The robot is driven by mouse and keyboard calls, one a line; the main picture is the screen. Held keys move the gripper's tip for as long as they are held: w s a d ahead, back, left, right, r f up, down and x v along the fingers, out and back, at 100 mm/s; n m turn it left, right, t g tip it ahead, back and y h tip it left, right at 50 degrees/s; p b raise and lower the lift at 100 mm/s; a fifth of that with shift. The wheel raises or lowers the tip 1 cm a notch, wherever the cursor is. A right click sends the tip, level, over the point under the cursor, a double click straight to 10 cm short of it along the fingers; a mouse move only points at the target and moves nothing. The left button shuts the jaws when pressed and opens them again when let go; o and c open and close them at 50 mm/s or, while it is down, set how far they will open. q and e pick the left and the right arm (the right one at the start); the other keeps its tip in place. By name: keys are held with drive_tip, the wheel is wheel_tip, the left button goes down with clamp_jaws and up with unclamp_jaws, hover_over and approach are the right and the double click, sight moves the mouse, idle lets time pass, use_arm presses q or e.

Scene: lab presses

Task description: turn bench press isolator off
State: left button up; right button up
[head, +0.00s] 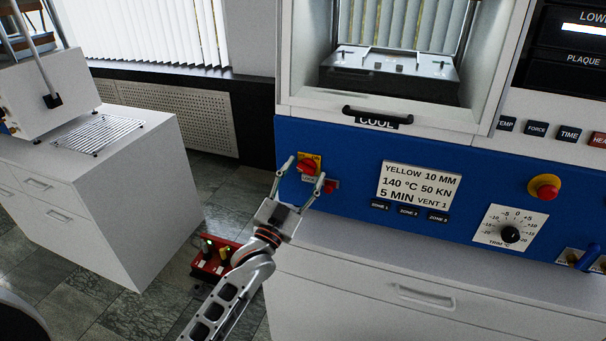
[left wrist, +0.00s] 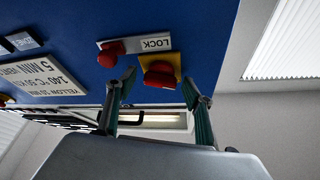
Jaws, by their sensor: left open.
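The isolator, a red rotary knob on a yellow plate (head: 307,165), sits on the blue front panel of the bench press. It also shows in the left wrist view (left wrist: 160,74). My left gripper (head: 305,171) is open, its fingertips pointing at the panel on either side of the knob. In the left wrist view, the two fingers (left wrist: 158,86) are spread with the knob between and just beyond their tips. I cannot tell whether they touch it. Beside the isolator is a plate marked LOCK (left wrist: 152,44) with a red piece (left wrist: 110,54). My right gripper is not in view.
A label card (head: 419,186), a yellow-ringed red button (head: 544,187) and a black dial (head: 510,234) are further right on the panel. A black handle (head: 376,117) juts out above. A red box (head: 213,258) stands on the floor below my left arm.

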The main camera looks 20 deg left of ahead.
use_arm(q)
drive_tip(key=c, duration=1.1)
drive_tip(key=shift+d+n+y+p, duration=0.1)
drive_tip(key=shift+n+y+p, duration=0.35)
drive_tip(key=shift+n, duration=0.75)
drive_tip(key=n+y, duration=0.2)
drive_tip(key=n, duration=0.2)
drive_tip(key=shift+t+p, duration=0.3)
drive_tip(key=shift+p, duration=0.05)
drive_tip(key=o, duration=1.1)
